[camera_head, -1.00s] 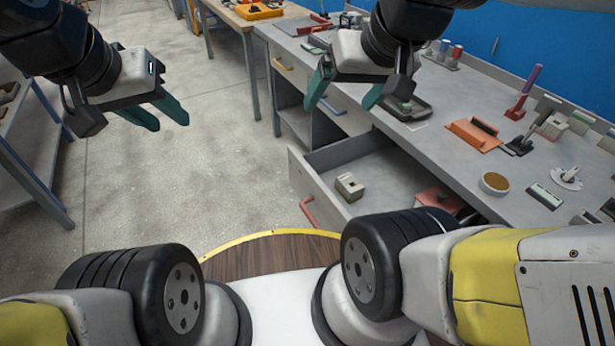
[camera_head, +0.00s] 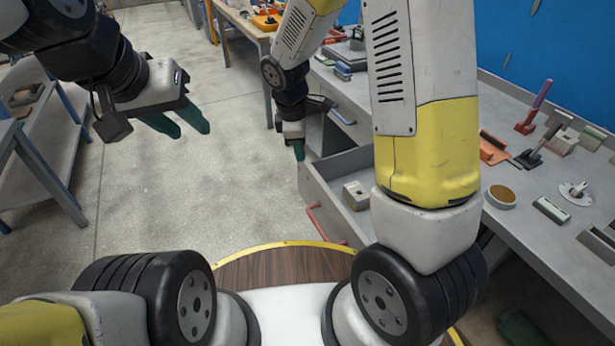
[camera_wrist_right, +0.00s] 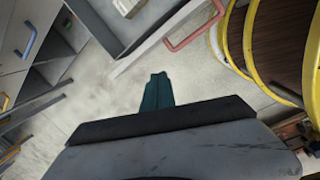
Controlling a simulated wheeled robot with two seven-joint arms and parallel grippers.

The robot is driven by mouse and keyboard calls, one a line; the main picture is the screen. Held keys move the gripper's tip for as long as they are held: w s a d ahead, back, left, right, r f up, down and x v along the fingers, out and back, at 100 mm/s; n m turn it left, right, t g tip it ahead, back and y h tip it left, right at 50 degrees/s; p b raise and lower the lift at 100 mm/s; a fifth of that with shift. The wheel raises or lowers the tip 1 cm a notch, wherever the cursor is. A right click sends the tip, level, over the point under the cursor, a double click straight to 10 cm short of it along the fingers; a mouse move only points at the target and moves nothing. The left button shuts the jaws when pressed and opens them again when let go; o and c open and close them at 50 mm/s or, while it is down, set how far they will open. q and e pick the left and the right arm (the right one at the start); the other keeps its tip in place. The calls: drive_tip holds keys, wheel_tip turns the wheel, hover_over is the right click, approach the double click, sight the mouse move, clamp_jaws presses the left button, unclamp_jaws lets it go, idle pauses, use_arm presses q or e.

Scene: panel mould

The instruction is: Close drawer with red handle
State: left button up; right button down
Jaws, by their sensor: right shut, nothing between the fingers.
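The drawer (camera_head: 325,198) stands pulled out from the workbench, with its red handle (camera_head: 322,224) on its front, facing the floor side. In the right wrist view the red handle (camera_wrist_right: 192,32) is near the top, beyond my fingertips, and apart from them. My right gripper (camera_head: 299,152) is just above and beyond the far front corner of the drawer. Its teal fingers (camera_wrist_right: 157,90) are together and empty. My left gripper (camera_head: 188,122) hangs over open floor at the left, its two teal fingers apart and empty. My right arm hides much of the drawer's inside.
A small box (camera_head: 356,195) lies in the drawer. The grey workbench (camera_head: 525,215) carries a round dish (camera_head: 500,197) and several tools. A blue handle (camera_head: 343,116) marks another drawer further off. The floor (camera_head: 190,200) left of the drawer is clear.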

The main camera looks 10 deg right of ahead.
sight(310, 197)
wheel_tip(310, 197, down, 11)
drive_tip(key=a+n+h, duration=0.1)
drive_tip(key=a+n, duration=0.2)
drive_tip(key=n, duration=0.2)
drive_tip(key=shift+g, duration=0.3)
drive_tip(key=shift+w+d+f, duration=0.4)
drive_tip(key=shift+d+f, duration=0.65)
drive_tip(key=shift+f, duration=0.6)
drive_tip(key=shift+w+d+f, duration=0.4)
drive_tip(key=shift+d+f, duration=0.6)
drive_tip(key=shift+f, duration=0.6)
drive_tip(key=shift+w+d+f, duration=0.4)
drive_tip(key=shift+d+f, duration=0.65)
drive_tip(key=shift+f, duration=0.6)
drive_tip(key=w+d, duration=0.3)
drive_tip(key=d, duration=0.7)
drive_tip(key=w+d, duration=0.4)
drive_tip(key=d, duration=0.6)
drive_tip(key=w+d, duration=0.4)
drive_tip(key=d, duration=0.7)
drive_tip(key=shift+w, duration=0.1)
